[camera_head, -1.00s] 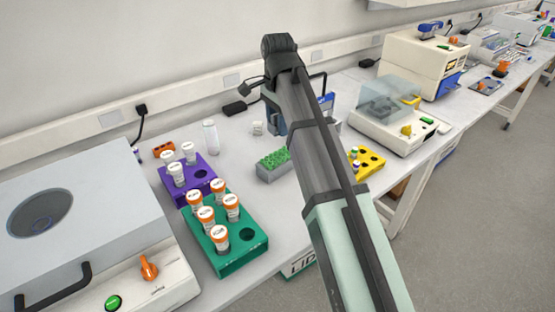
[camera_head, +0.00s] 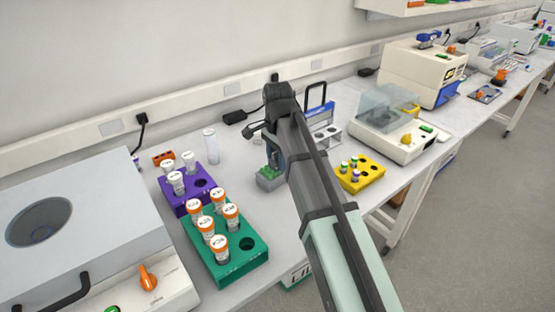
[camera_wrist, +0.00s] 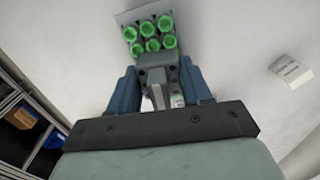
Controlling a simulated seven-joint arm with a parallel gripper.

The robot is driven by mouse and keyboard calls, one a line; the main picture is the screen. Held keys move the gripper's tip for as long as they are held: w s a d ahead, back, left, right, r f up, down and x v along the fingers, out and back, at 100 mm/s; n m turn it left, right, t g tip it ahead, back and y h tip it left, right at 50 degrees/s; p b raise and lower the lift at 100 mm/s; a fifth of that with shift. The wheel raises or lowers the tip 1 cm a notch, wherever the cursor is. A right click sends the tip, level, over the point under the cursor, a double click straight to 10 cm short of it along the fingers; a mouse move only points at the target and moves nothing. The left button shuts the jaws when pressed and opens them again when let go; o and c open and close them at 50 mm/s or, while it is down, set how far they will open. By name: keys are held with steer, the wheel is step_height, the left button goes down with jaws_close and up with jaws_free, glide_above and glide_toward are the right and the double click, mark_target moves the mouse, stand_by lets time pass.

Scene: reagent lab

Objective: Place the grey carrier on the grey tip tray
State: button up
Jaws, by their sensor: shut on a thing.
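The grey tip tray (camera_head: 269,183) stands on the bench right of the purple rack. Its green-topped tips (camera_wrist: 151,33) show at the top of the wrist view. My gripper (camera_head: 275,166), with blue fingers, is right over the tray and hides part of it. In the wrist view my gripper (camera_wrist: 163,85) is shut on a small dark grey piece with holes, which appears to be the grey carrier (camera_wrist: 157,62). The carrier overlaps the near side of the tray. I cannot tell whether it touches the tray. The fingers hide most of the carrier in the head view.
A purple rack (camera_head: 207,200) and a green rack (camera_head: 228,271) with orange-capped bottles stand left. A white box (camera_wrist: 290,71) lies near the tray. A clear bottle (camera_head: 211,146) stands behind.

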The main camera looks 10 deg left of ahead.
steer(key=shift+f, duration=0.3)
steer(key=shift+f, duration=0.1)
steer(key=o, duration=1)
steer(key=shift+o, duration=0.2)
step_height(320, 180, up, 12)
steer(key=shift+r, duration=0.15)
